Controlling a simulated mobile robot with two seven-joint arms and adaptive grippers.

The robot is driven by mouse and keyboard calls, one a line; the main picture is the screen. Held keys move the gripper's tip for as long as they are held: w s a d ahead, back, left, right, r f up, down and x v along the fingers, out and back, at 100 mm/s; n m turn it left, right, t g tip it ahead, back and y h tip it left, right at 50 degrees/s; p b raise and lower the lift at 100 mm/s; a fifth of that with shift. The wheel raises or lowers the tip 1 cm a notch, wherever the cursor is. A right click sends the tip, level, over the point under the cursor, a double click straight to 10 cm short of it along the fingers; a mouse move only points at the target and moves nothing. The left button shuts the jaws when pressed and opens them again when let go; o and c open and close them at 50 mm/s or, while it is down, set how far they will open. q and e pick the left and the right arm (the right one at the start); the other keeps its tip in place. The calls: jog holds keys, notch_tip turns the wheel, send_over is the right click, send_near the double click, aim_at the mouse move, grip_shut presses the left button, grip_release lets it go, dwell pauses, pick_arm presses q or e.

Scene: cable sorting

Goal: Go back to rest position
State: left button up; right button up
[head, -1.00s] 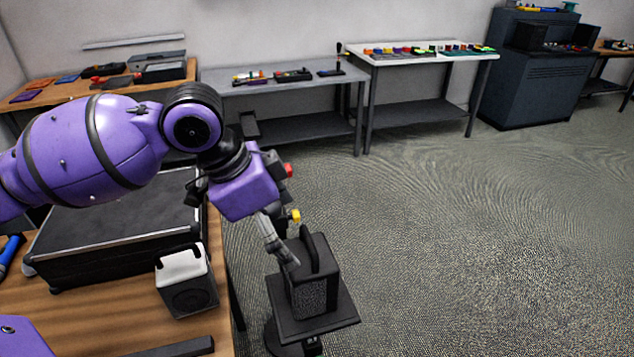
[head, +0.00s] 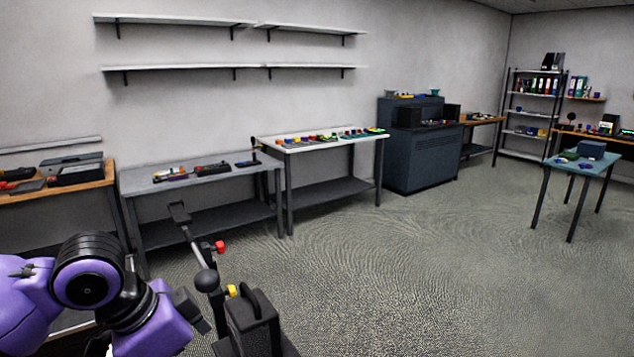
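My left arm, purple with black joints, comes in at the lower left of the head view. Its wrist is bent, and dark parts of my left gripper (head: 192,310) show beside the purple wrist block. The fingers are not clear, so I cannot tell whether they are open or shut. I see nothing held. My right arm and gripper are out of view.
A black boxy device (head: 252,322) stands close right of my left wrist, beside a jointed arm with red and yellow knobs. A grey bench (head: 140,184), a white-topped table (head: 300,146) and a dark cabinet (head: 425,160) line the wall.

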pick_arm(q)
jog(key=s+d+f+n, duration=0.1)
jog(key=s+f+n, duration=0.1)
jog(key=s+f, duration=0.65)
jog(key=s+d+f+n, duration=0.15)
jog(key=s+f, duration=0.25)
jog(key=f, duration=0.9)
jog(key=s+a+f+n+g+y, duration=0.15)
jog(key=s+a+f+n, duration=0.25)
jog(key=s, duration=0.7)
jog(key=s+a+f+n+g+y, duration=0.1)
jog(key=s+a+f+n+y, duration=0.25)
jog(key=s, duration=0.75)
jog(key=w+d+f+t+p, duration=0.1)
jog(key=w+f+t, duration=0.2)
jog(key=w+t, duration=0.1)
jog(key=w+d+f+t+h+p, duration=0.1)
jog(key=w+f+t+p, duration=0.1)
jog(key=w, duration=0.5)
jog(key=shift+w+d+f+t, duration=0.2)
jog(key=shift+d+f+t, duration=0.25)
jog(key=shift+t, duration=0.6)
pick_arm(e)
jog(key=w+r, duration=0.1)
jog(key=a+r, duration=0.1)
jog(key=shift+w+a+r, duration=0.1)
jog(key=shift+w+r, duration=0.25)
